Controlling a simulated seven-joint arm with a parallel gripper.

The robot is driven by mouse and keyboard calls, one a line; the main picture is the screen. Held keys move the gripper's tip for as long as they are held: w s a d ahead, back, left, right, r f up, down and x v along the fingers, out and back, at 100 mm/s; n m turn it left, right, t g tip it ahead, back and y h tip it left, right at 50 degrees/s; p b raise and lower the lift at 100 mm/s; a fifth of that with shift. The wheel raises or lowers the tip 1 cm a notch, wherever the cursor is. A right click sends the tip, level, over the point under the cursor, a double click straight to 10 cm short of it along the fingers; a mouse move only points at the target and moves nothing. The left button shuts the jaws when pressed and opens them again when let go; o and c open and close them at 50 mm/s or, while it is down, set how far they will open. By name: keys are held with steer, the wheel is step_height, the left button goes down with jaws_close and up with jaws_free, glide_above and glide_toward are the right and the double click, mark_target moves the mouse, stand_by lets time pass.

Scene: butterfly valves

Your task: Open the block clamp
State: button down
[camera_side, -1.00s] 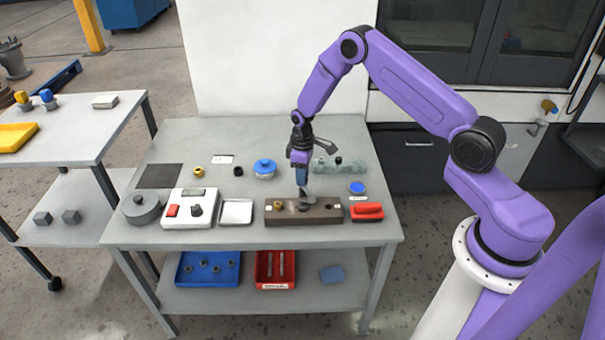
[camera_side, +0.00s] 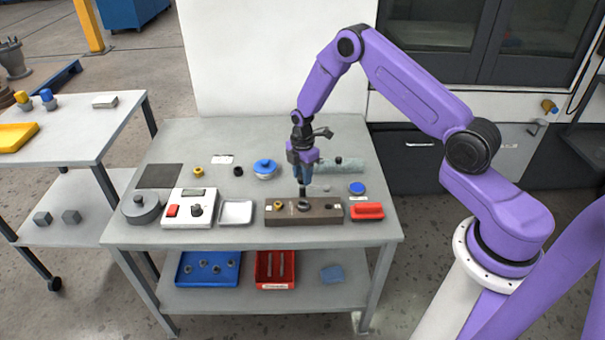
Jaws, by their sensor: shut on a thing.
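A brown block (camera_side: 277,216) lies near the front of the table, right of centre. A yellow fitting (camera_side: 278,205) stands at its left part, and a dark round seat (camera_side: 304,206) shows near its middle. My gripper (camera_side: 302,183) points down over that middle. It is shut on a small dark upright part, which I take to be the clamp's handle, just above the seat. The fingers hide much of it, and I cannot tell whether it touches the block.
Behind are a blue-lidded pot (camera_side: 265,168) and a greenish cylinder (camera_side: 349,165).

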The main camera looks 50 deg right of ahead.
steer(key=shift+n, duration=1.5)
steer(key=c, duration=0.7)
jaws_free()
steer(key=shift+c, duration=0.2)
step_height(320, 180, up, 17)
steer(key=shift+r, duration=0.2)
